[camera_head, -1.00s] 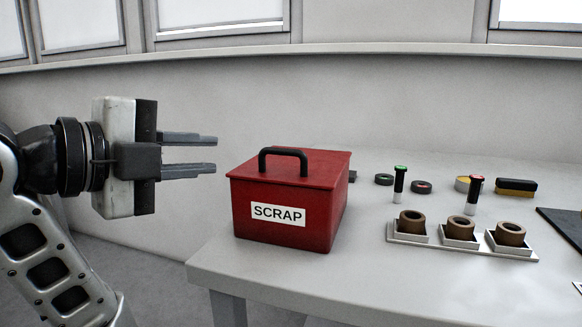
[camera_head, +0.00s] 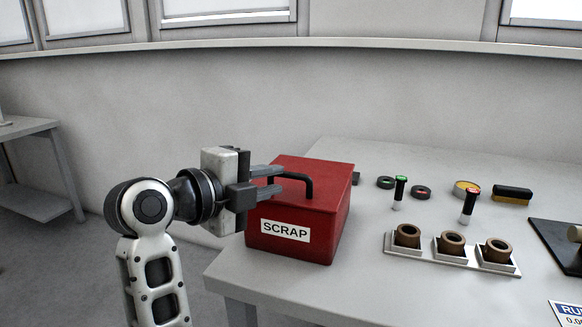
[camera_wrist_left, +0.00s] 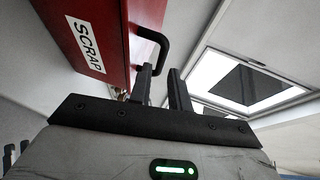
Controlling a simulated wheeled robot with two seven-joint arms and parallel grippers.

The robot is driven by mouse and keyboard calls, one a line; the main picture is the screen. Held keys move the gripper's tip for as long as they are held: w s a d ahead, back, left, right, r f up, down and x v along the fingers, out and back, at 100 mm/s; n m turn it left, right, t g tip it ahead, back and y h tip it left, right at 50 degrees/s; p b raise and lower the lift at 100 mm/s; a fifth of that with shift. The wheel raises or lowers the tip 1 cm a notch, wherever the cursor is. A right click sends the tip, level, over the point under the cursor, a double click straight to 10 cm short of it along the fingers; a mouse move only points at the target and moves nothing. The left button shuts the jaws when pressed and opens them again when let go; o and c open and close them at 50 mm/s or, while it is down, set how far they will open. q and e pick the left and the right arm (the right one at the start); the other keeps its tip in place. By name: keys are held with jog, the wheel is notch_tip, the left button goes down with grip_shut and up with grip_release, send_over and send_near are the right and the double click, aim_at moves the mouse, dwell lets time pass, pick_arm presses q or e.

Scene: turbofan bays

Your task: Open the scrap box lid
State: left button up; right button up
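The red scrap box (camera_head: 335,225) stands at the left end of the table with its lid (camera_head: 325,175) shut. A black bar handle (camera_head: 306,183) rises from the lid, and its left part is hidden by my gripper. In the left wrist view the red box (camera_wrist_left: 95,15) and its handle (camera_wrist_left: 160,45) show at the top. My left gripper (camera_head: 283,179) is open, its two fingers apart at the left end of the handle. The wrist view shows the fingertips (camera_wrist_left: 160,68) close to the handle; I cannot tell whether they touch it. My right gripper is out of view.
Right of the box are several black rings, a green-topped pen-like tool (camera_head: 400,190), a red-topped one (camera_head: 468,204), a brush (camera_head: 512,193), and a tray (camera_head: 430,255) with three brown cups. A wall runs behind. Another table (camera_head: 30,128) stands far left.

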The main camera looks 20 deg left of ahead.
aim_at(288, 177)
pick_arm(q)
jog(key=shift+x, duration=2.8)
